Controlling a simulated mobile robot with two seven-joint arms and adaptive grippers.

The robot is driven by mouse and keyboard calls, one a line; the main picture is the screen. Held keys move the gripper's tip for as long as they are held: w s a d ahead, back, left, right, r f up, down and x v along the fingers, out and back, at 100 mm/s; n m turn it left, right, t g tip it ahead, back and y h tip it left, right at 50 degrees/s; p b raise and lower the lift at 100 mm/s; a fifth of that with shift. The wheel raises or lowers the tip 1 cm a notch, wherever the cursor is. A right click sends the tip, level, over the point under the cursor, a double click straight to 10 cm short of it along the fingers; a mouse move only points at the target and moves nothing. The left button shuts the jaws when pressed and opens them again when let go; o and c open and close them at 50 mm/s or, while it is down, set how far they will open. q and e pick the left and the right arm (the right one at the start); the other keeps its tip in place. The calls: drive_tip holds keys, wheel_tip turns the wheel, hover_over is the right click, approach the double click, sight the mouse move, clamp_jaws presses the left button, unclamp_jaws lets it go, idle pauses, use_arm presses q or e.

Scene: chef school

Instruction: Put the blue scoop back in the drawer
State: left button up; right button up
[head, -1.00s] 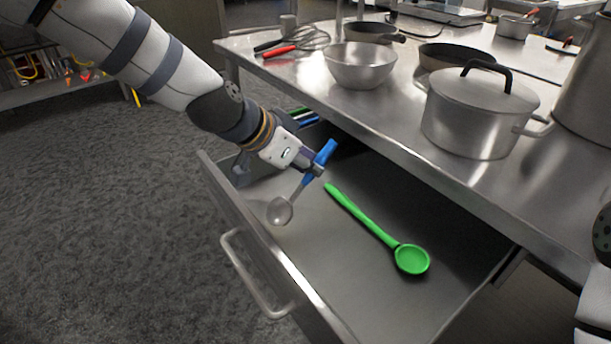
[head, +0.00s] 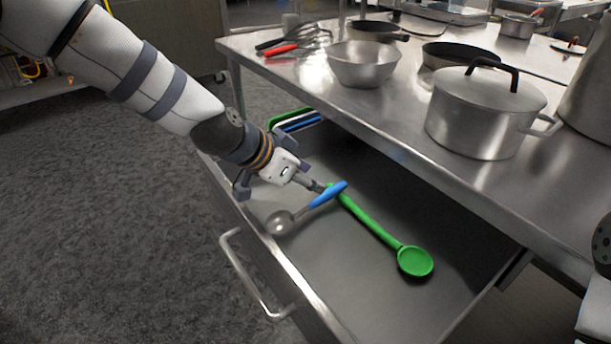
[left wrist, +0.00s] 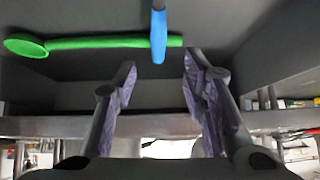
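The blue scoop (head: 328,194), with a blue handle and a metal bowl (head: 280,222), lies in the open drawer (head: 350,275). Its handle crosses by the end of the green spoon (head: 375,226); whether they touch I cannot tell. My left gripper (head: 317,186) is low in the drawer beside the handle. In the left wrist view its fingers (left wrist: 158,72) are apart, with the blue handle (left wrist: 158,38) just beyond the tips and the green spoon (left wrist: 100,43) across it. The scoop's bowl is outside that view. My right gripper is out of view.
The steel table (head: 395,118) overhangs the back of the drawer. It carries a lidded pot (head: 483,115), a bowl (head: 362,64), a whisk and pans. The drawer's front handle (head: 250,278) sticks out over open floor.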

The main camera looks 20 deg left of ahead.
use_arm(q)
drive_tip(key=shift+r, duration=0.2)
drive_tip(key=p+v, duration=0.2)
drive_tip(key=v, duration=1)
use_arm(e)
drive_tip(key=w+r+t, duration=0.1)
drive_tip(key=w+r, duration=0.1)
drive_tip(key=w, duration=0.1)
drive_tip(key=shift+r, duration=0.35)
use_arm(q)
drive_tip(key=shift+a, duration=0.1)
